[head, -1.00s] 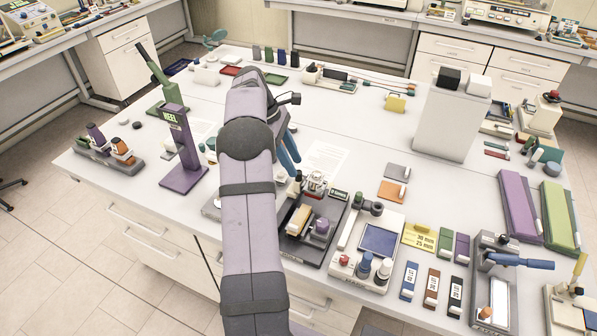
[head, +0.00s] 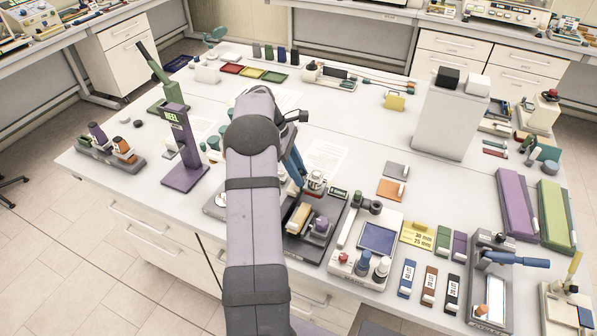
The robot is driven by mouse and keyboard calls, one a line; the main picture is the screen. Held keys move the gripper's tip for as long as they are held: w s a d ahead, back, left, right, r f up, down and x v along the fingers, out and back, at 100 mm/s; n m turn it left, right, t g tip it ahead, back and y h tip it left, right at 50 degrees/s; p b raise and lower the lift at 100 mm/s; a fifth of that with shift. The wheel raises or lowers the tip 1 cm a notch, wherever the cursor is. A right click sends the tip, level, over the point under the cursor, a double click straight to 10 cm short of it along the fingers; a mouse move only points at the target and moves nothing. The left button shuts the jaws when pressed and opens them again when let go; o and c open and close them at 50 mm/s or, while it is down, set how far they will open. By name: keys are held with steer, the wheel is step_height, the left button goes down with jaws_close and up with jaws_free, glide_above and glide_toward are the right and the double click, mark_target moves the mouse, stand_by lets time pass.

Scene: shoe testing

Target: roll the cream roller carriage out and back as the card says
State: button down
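A cream block (head: 298,217), which looks like the roller carriage, sits on a dark tray-like fixture (head: 300,250) at the front middle of the bench. A purple knob-like part (head: 321,226) stands just right of it on the fixture. A yellow card (head: 418,236) reading "30 mm" and "25 mm" stands to the right. My gripper (head: 299,181) has blue fingers pointing down, above and behind the fixture, near a metal round part (head: 316,183). My arm hides part of the fixture's left side and much of the gripper. I cannot tell the finger gap.
A white station with a blue pad (head: 378,238) stands right of the fixture. A purple stand marked HEEL (head: 183,150) is on the left. A tall grey block (head: 450,120) stands at the right rear. White paper sheets (head: 325,158) lie behind the fixture.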

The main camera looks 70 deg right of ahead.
steer(key=shift+d+r+p, duration=0.2)
steer(key=shift+d+p, duration=1.35)
steer(key=shift+d, duration=0.4)
steer(key=c, duration=1.7)
jaws_free()
steer(key=shift+o, duration=0.3)
steer(key=shift+d+f, duration=0.1)
steer(key=shift+d, duration=0.05)
steer(key=b+v, duration=0.2)
steer(key=v, duration=0.5)
